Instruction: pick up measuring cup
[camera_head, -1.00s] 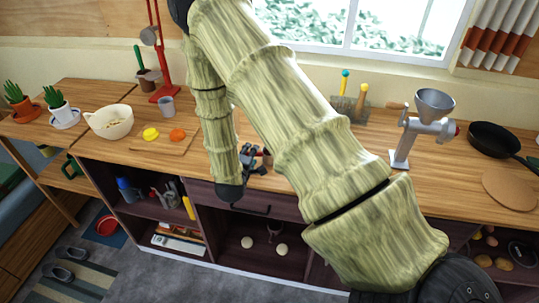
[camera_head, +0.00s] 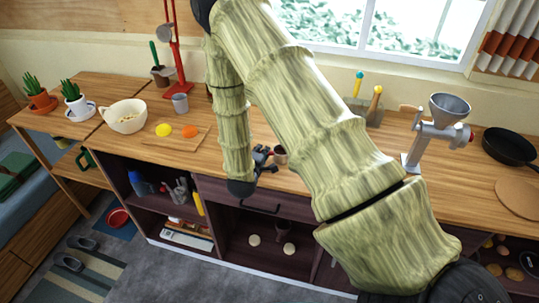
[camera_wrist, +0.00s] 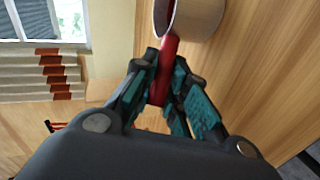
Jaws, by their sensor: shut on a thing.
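The measuring cup (camera_wrist: 190,16) is a metal cup with a red handle, partly cut off at the top of the wrist view. Its handle (camera_wrist: 165,75) sits between the fingers of my gripper (camera_wrist: 166,68), which is shut on it. In the head view, my gripper (camera_head: 263,156) is over the front part of the wooden counter, just right of my forearm's end. The cup (camera_head: 280,154) shows small beside the fingers there. I cannot tell whether the cup touches the counter.
On the counter (camera_head: 330,140) stand a cream bowl (camera_head: 125,117), a board with yellow and orange pieces (camera_head: 175,143), a grey cup (camera_head: 180,103), a metal grinder (camera_head: 424,135) and a black pan (camera_head: 508,146). Open shelves (camera_head: 150,205) lie below the counter's front edge.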

